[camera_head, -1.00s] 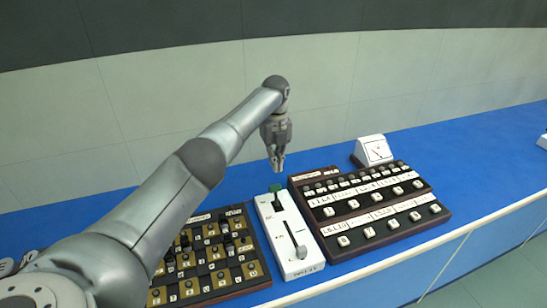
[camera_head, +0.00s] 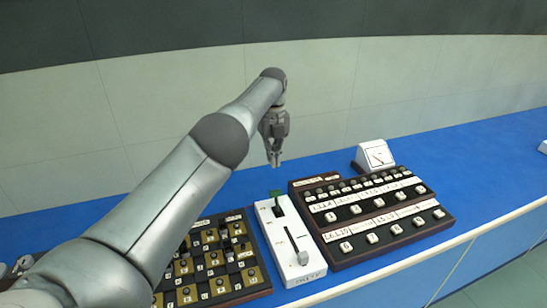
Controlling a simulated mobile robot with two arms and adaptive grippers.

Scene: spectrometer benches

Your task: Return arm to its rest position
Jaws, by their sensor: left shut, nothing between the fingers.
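My left arm comes in from the lower left and reaches across the bench in the head view. Its gripper (camera_head: 274,160) points down, shut and empty. It hangs above the back end of the white slider box (camera_head: 271,226), apart from it. The box has a green piece at its back end and a slider knob (camera_head: 303,258) near its front end. My right gripper is not in view.
The blue bench (camera_head: 440,150) carries a dark panel with brass squares and knobs (camera_head: 240,280), partly hidden by my arm. A dark button panel with white labels (camera_head: 385,250) stands right of the box. A white dial meter (camera_head: 374,155) stands behind it. The wall is behind.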

